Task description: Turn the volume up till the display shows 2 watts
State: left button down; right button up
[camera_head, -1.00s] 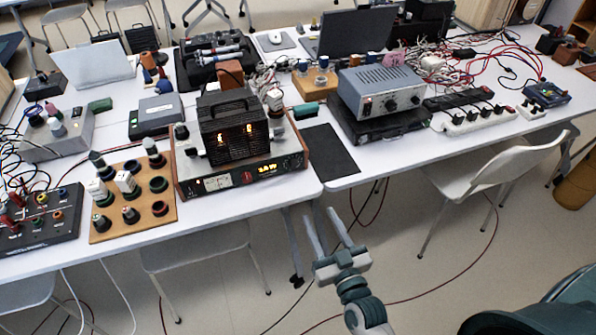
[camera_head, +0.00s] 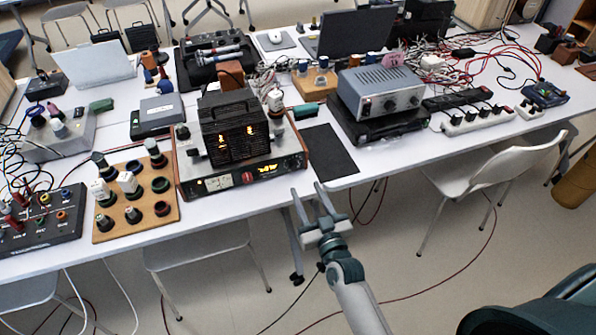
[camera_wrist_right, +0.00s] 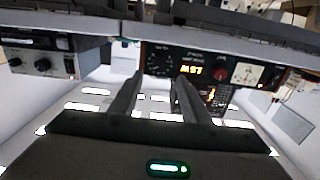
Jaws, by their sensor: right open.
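The amplifier (camera_head: 312,150), with wooden sides and a dark heater-like unit with glowing tubes on top, stands near the table's front edge. Its front carries a lit amber display (camera_head: 262,169), too blurred to read surely, and a black volume dial (camera_head: 290,163) at the right end. My right gripper (camera_head: 307,188) is open and empty, in front of the table edge, below and apart from the dial. In the right wrist view, which shows the panel upside down, the dial (camera_wrist_right: 160,62) lies between the open fingers, next to the display (camera_wrist_right: 193,71). My left gripper is not in view.
A red knob (camera_head: 248,178) and a meter (camera_head: 218,183) sit left of the display. A wooden board (camera_head: 170,217) with knobs lies left of the amplifier. A dark mat (camera_head: 330,150) lies right of it. A white chair (camera_head: 495,170) stands at right.

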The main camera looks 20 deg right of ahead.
aim_at(296, 168)
jog(key=w, duration=0.6)
jog(key=shift+w+a+p, duration=0.1)
jog(key=shift+w+p, duration=0.25)
jog(key=shift+p, duration=0.05)
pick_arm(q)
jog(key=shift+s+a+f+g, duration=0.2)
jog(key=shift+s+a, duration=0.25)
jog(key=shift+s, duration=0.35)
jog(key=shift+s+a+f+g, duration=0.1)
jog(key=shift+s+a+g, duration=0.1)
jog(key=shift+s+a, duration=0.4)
pick_arm(e)
jog(key=shift+w, duration=0.65)
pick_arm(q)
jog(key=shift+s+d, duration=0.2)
pick_arm(e)
jog(key=c, duration=1)
jog(key=shift+r+m+p, duration=0.1)
jog(key=shift+m+p, duration=0.25)
jog(key=shift+m, duration=0.15)
jog(key=shift+c, duration=0.2)
jog(key=shift+m, duration=0.3)
jog(key=o, duration=1)
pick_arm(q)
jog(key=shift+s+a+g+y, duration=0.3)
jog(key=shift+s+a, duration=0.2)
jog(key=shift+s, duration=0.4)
pick_arm(e)
jog(key=shift+o, duration=0.2)
